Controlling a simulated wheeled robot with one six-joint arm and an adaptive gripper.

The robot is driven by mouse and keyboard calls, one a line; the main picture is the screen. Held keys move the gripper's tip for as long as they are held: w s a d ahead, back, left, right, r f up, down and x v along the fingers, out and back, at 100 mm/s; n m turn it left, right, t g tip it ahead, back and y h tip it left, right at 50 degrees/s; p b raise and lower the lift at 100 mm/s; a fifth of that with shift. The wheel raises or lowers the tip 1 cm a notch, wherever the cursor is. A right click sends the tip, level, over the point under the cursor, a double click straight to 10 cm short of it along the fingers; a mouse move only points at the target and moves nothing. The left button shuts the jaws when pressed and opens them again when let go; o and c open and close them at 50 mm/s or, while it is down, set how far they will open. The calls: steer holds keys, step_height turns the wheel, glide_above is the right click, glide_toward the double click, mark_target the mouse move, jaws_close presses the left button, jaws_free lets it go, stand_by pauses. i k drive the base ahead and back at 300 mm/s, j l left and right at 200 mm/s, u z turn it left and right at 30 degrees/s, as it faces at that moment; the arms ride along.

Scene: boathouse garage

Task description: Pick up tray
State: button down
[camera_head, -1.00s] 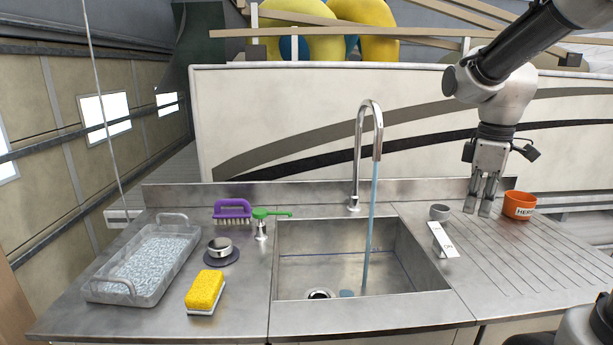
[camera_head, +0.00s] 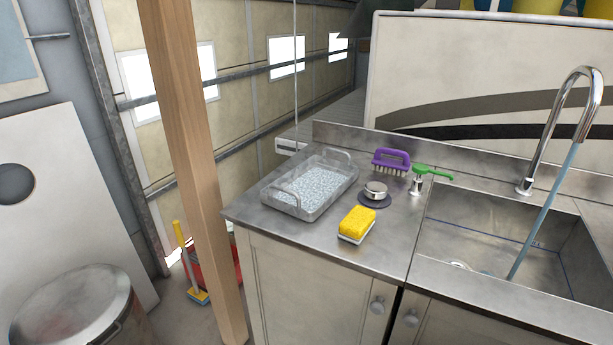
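The tray (camera_head: 334,201) is a clear, shallow rectangular tray with a raised handle at each short end. It stands on the left end of the steel counter, near the counter's left edge. Its inside looks pale and speckled, like ice or a patterned base; I cannot tell which. Nothing touches or covers it. My gripper is outside the current view.
Right of the tray are a yellow sponge (camera_head: 358,221), a dark round base with a metal cup (camera_head: 375,192), a purple brush (camera_head: 391,158) and a green-topped dispenser (camera_head: 431,173). The sink (camera_head: 490,235) lies further right. A wooden post (camera_head: 195,150) rises left of the counter.

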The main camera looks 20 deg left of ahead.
mark_target(305, 192)
steer(key=u, duration=1.1)
